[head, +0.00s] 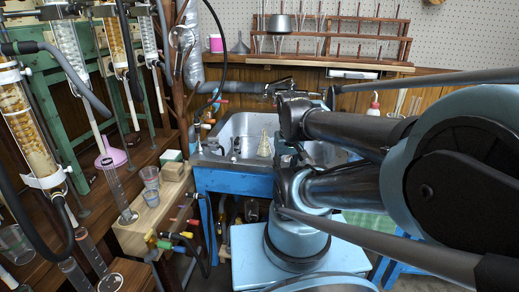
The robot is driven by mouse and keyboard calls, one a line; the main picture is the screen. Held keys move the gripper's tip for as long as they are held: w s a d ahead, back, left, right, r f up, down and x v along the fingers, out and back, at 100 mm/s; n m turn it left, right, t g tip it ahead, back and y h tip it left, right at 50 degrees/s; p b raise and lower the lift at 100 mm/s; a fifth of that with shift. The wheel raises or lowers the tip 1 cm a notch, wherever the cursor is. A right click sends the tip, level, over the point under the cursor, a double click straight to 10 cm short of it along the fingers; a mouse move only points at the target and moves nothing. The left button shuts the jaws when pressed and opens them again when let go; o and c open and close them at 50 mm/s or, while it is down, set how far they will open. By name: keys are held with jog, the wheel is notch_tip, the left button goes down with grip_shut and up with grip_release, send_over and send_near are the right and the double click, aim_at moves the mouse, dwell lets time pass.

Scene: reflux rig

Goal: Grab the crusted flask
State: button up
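A conical flask (264,146) with a pale yellowish tint stands at the metal sink (240,126), near the middle of the head view. It looks upright, and its crust is too small to make out clearly. My arm folds across the right side of the view. Its far end reaches the sink area. What looks like my gripper (285,156) is a small dark grey shape just right of the flask. Its fingers are too small and too covered by my arm to read. I cannot tell whether it touches the flask.
Glass condensers (28,125) and hoses crowd the left. Beakers (151,180) and a tall cylinder (116,190) stand on a wooden bench there. A rack (338,40) hangs on the wall behind the sink.

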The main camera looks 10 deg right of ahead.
jog(key=shift+o, duration=0.6)
jog(key=o, duration=0.5)
jog(key=shift+s+r, duration=0.2)
jog(key=shift+s, duration=0.05)
jog(key=o, duration=0.3)
jog(key=shift+a+r, duration=0.1)
jog(key=shift+r, duration=0.25)
jog(key=shift+o, duration=0.2)
jog(key=w+r+n+y, duration=0.1)
jog(key=w+r+n, duration=0.25)
jog(key=w, duration=0.55)
jog(key=w+r+n+y, duration=0.1)
jog(key=w+r+n, duration=0.3)
jog(key=w, duration=0.5)
jog(key=n+y, duration=0.2)
jog(key=n, duration=0.3)
send_over(262, 139)
jog(key=s+d, duration=0.1)
jog(key=d, duration=0.5)
notch_tip(262, 139, down, 4)
jog(key=x, duration=1.6)
jog(key=shift+s+a+f, duration=0.1)
jog(key=shift+a+f, duration=0.15)
jog(key=shift+a, duration=0.05)
